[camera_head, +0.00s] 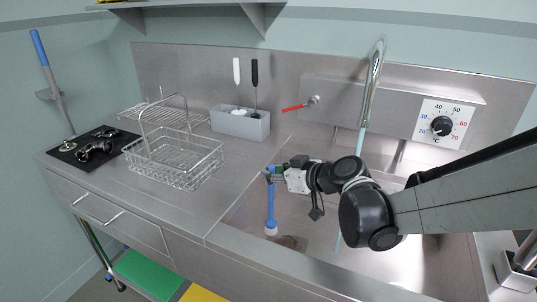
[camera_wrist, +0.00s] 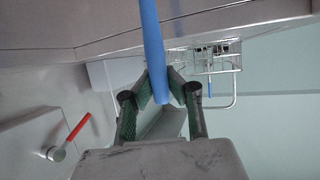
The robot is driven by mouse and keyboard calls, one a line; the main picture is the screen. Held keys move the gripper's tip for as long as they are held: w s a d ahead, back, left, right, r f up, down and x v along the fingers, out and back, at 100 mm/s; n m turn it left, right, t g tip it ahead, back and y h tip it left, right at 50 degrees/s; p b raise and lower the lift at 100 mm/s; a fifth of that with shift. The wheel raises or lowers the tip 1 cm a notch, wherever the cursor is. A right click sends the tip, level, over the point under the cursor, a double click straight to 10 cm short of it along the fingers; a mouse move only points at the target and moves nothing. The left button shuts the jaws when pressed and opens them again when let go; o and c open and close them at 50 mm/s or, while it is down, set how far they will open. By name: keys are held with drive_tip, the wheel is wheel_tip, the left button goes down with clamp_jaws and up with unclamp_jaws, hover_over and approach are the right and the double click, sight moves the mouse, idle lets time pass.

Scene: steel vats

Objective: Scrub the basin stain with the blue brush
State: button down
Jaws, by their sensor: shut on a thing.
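The blue brush (camera_head: 270,205) hangs upright from my gripper (camera_head: 268,174) in the head view, with its pale head at the bottom. My gripper is shut on the upper end of its handle. The wrist view shows the blue handle (camera_wrist: 152,40) between the two green-padded fingers (camera_wrist: 170,90). The brush is over the steel basin (camera_head: 320,235), at its left side. A brown stain (camera_head: 292,243) lies on the basin floor just right of the brush head. I cannot tell whether the head touches the floor.
A grey holder (camera_head: 240,123) with a white and a black brush stands on the counter behind. A wire basket (camera_head: 175,160) is at left. The red lever (camera_head: 295,107), faucet (camera_head: 374,80) and temperature dial (camera_head: 443,126) are at the back wall. Water appears to run from the faucet.

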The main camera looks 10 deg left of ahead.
drive_tip(key=shift+w+r+p, duration=0.15)
drive_tip(key=shift+r+p, duration=0.3)
drive_tip(key=shift+r, duration=0.4)
drive_tip(key=shift+r+p, duration=1.25)
drive_tip(key=shift+r, duration=0.55)
